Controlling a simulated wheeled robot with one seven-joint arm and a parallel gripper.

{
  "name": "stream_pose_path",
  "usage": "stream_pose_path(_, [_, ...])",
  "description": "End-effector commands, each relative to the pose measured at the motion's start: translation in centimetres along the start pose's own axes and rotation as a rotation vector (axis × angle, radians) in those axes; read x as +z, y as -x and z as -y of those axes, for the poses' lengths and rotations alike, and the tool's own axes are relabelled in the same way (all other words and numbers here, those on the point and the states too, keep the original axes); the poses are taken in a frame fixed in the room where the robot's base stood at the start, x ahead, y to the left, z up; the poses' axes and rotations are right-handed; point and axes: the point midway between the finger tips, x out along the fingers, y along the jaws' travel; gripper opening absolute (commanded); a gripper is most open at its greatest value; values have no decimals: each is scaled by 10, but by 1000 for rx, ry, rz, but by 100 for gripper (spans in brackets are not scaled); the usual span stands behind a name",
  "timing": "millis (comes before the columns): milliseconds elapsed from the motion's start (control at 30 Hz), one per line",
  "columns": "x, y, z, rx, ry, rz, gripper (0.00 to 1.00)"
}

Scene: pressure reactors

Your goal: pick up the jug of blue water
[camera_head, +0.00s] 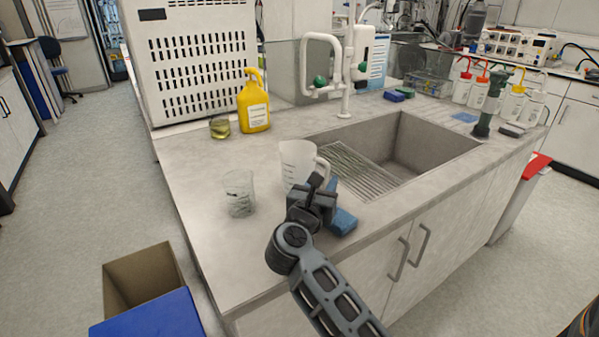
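A whitish, see-through jug (296,160) stands upright on the counter just left of the sink, with its handle on its right side. No blue water shows in it from this view. My gripper (322,183) is in front of the jug's lower right side, close below the handle, and overlaps it in the picture. I cannot tell whether it touches the jug. My gripper is seen from behind, so its opening is hidden. The jug's lower right part is partly hidden behind the gripper.
A glass beaker (239,193) stands left of the jug. A blue sponge (343,222) lies right of my gripper. A yellow bottle (254,104) and a small beaker of yellowish liquid (220,127) are behind. The sink (437,145) and white tap (346,75) are to the right.

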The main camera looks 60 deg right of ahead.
Motion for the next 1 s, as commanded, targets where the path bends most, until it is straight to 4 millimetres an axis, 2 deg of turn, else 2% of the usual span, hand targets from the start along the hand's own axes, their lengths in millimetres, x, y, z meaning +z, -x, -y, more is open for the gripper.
stream_pose_path(300, [2,-42,-4,-2,2,1,37])
stream_pose_path(433, [1,-49,-4,0,2,0,37])
stream_pose_path(633, [1,-49,-5,1,2,0,37])
stream_pose_path(1000, [1,-49,-5,1,2,1,3])
